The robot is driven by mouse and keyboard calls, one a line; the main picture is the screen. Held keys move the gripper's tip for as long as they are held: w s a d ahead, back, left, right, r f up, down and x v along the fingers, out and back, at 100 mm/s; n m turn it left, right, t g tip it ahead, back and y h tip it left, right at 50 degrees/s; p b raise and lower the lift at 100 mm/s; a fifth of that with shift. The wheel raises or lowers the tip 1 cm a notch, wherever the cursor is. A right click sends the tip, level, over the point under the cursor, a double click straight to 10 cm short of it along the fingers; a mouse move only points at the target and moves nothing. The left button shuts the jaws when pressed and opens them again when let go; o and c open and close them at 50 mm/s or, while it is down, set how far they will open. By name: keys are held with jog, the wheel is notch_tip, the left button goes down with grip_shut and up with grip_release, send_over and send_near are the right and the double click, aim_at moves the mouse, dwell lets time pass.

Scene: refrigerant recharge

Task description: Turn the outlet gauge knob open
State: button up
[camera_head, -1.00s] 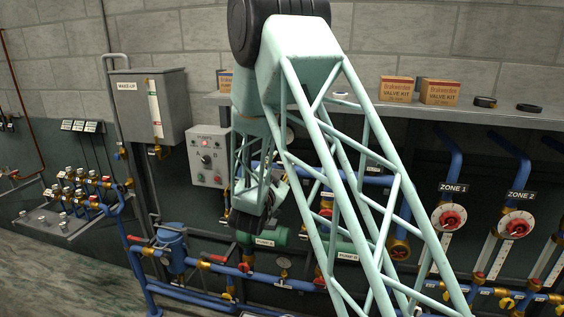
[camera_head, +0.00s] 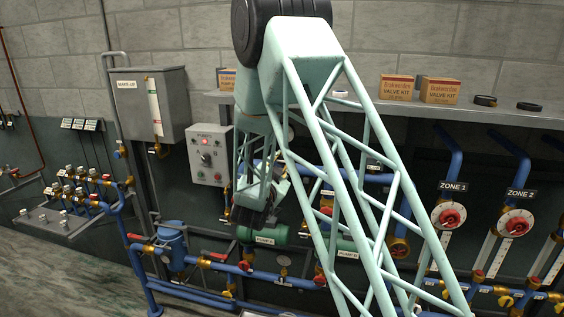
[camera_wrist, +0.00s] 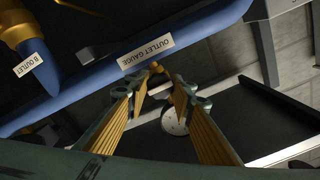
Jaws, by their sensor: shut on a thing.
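The outlet gauge knob, a small brass piece (camera_wrist: 157,67), sits on a blue pipe at the top middle of the wrist view. The "OUTLET GAUGE" label (camera_wrist: 146,52) is on the pipe next to it, upside down. My gripper (camera_wrist: 161,80) has its fingertips around the brass piece and is shut on it. A round white gauge face (camera_wrist: 173,121) shows between and behind the fingers, partly covered by one finger. In the head view, my arm hides the knob.
A "B OUTLET" pipe (camera_wrist: 45,75) branches off at the left of the wrist view. In the head view, a grey control box (camera_head: 208,156) and a green pump (camera_head: 262,235) are near my wrist. A shelf (camera_head: 500,112) runs along the wall above.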

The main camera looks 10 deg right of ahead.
jog(key=shift+n+b, duration=0.5)
jog(key=shift+b, duration=0.1)
jog(key=n+b, duration=0.2)
jog(key=shift+f+n+b, duration=0.1)
jog(key=shift+n+b, duration=0.25)
jog(key=shift+n, duration=0.05)
jog(key=n+b, duration=0.2)
jog(key=n, duration=0.2)
jog(key=shift+n, duration=0.4)
jog(key=n, duration=0.4)
jog(key=shift+b, duration=0.35)
jog(key=shift+a+n+p, duration=0.1)
jog(key=shift+n+p, duration=0.2)
jog(key=shift+n, duration=2.4)
jog(key=o, duration=0.9)
